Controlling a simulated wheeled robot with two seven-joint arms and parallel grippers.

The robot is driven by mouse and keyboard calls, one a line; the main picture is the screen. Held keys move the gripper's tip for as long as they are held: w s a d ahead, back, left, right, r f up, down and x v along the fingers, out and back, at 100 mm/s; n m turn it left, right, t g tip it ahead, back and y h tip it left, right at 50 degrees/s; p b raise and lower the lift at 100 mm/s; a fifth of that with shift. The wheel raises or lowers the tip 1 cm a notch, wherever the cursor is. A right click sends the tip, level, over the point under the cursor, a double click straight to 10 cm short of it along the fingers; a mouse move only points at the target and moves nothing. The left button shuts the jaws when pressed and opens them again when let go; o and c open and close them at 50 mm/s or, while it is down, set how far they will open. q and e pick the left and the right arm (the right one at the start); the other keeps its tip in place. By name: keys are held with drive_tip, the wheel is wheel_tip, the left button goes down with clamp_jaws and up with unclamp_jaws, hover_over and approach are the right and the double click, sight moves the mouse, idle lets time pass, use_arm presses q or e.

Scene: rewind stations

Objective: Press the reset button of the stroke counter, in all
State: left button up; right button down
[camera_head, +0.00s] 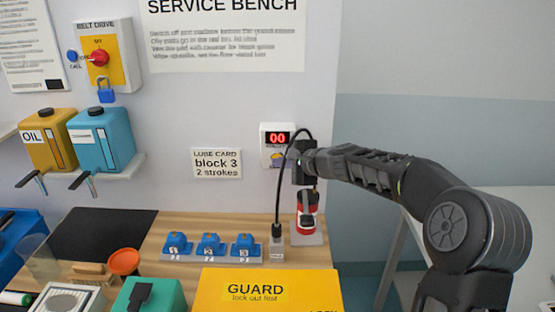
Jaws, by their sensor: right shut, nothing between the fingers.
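The stroke counter (267,150) is a white box on the wall, and its red display reads 00. Below the display is a small button area, partly hidden by my right gripper and a black cable. My right gripper (291,157) is at the counter's lower right, with its arm coming in from the right. It is shut with nothing in it. I cannot tell whether its tips touch the button. My left gripper is not in view.
A red and black grease pump (307,213) stands on the bench beneath my right gripper. Blue numbered blocks (210,245) sit left of it, behind a yellow guard (270,290). A lube card (216,163) on the wall reads block 3, 2 strokes.

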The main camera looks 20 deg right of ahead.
drive_tip(key=shift+s, duration=0.1)
drive_tip(key=shift+s+a+b, duration=0.3)
drive_tip(key=shift+s+b, duration=0.25)
drive_tip(key=shift+s, duration=0.05)
drive_tip(key=s, duration=0.1)
drive_tip(key=s+a+b, duration=0.1)
drive_tip(key=s, duration=0.1)
drive_tip(key=s+a+b, duration=0.1)
drive_tip(key=shift+s+a, duration=0.1)
drive_tip(key=shift+s, duration=0.15)
idle(0.4)
drive_tip(key=shift+r, duration=0.1)
idle(0.6)
